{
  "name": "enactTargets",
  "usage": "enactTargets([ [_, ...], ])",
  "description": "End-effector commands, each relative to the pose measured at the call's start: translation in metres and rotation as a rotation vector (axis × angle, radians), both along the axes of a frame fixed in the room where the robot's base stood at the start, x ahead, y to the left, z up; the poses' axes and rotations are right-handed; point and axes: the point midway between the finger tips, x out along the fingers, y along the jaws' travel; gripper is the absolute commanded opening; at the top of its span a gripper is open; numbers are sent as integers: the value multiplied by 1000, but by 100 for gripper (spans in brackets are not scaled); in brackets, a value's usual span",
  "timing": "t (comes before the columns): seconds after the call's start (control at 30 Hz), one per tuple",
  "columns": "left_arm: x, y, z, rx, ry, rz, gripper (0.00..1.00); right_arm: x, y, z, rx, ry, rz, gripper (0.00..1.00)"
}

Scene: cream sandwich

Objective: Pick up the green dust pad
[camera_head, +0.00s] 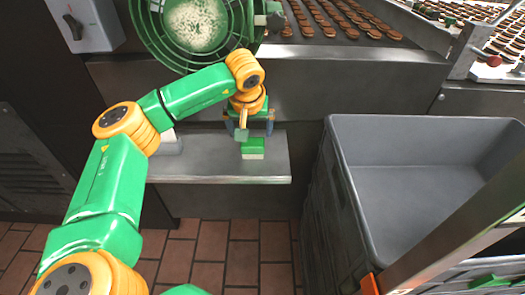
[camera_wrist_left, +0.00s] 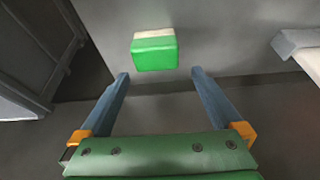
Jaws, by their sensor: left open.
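The green dust pad (camera_head: 253,145) is a small block with a green body and a pale layer. It rests on the grey metal shelf (camera_head: 215,170), near the shelf's right part. In the left wrist view the pad (camera_wrist_left: 154,53) lies beyond the fingertips, between their lines. My left gripper (camera_head: 250,125) is open and empty, close to the pad; in its wrist view its two blue-grey fingers (camera_wrist_left: 160,75) stand wide apart. My right gripper is not in view.
A large grey crate (camera_head: 345,190) stands right of the shelf. A green round fan-like guard (camera_head: 150,40) is above, with a conveyor of brown biscuits (camera_head: 345,20) behind. A pale object (camera_head: 170,143) sits on the shelf's left, partly behind my arm. Tiled floor lies below.

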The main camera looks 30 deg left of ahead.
Motion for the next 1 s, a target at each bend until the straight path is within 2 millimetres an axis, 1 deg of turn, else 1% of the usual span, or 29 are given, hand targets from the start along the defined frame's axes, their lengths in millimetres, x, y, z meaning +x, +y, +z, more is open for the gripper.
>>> enactTargets([
  [0.2,14,4,-39,-3,4,1,100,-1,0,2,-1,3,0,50],
  [0.23,16,4,-43,-5,3,0,100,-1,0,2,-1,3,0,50],
  [0.33,18,5,-48,-5,0,0,100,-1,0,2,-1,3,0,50],
  [0.5,18,5,-48,-7,-1,0,100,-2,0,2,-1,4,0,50],
  [0.57,18,5,-48,-7,-1,0,84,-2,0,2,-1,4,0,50],
  [0.6,18,5,-48,-7,-1,0,73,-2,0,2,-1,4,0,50],
  [0.67,18,5,-48,-7,-1,0,57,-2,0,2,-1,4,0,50],
  [0.7,18,5,-48,-8,0,0,46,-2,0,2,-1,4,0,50],
  [0.77,18,5,-48,-8,0,0,30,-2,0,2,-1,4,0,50],
  [0.8,18,5,-48,-8,0,0,25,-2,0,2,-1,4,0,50],
  [1.0,18,5,-47,-8,-1,0,25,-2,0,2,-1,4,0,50],
])
